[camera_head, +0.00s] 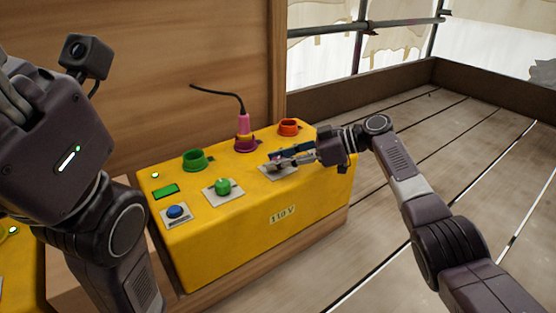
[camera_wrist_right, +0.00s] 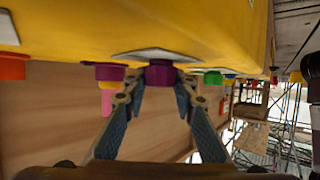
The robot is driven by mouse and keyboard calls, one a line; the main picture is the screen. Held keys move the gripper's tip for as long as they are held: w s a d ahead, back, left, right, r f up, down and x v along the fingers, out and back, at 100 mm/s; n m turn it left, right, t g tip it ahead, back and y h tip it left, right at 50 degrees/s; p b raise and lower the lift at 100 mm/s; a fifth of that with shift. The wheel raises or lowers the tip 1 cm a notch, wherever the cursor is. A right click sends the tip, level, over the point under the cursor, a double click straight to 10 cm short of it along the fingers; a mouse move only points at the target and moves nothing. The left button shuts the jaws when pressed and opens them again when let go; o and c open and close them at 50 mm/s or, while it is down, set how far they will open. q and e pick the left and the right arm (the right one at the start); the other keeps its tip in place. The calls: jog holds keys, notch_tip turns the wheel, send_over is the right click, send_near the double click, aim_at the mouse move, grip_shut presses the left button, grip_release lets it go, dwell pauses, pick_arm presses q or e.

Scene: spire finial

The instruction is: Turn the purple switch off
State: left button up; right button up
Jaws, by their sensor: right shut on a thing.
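The yellow power box (camera_head: 230,240) stands on a wooden ledge, with switches along its front and coloured sockets behind. The purple switch (camera_wrist_right: 160,73) sits on a pale plate in the right wrist view; in the head view my gripper mostly hides it. My right gripper (camera_head: 275,161) reaches in from the right, and its two fingers are shut on the purple switch from both sides. A pink plug (camera_head: 243,127) with a black cable stands in the purple socket (camera_head: 245,145). My left gripper is only partly in view at the left edge, its fingertips unclear.
A green switch (camera_head: 222,186) and a blue button (camera_head: 175,212) sit left of my right gripper. Behind are an empty green socket (camera_head: 194,160) and a red-orange socket (camera_head: 288,127). A wooden wall (camera_head: 190,60) rises behind; plank floor (camera_head: 440,130) lies clear to the right.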

jog(key=o, duration=1.2)
jog(key=shift+f, duration=0.1)
jog(key=shift+c, duration=0.2)
jog(key=v, duration=1.2)
jog(key=shift+o, duration=0.2)
jog(key=shift+w, duration=0.1)
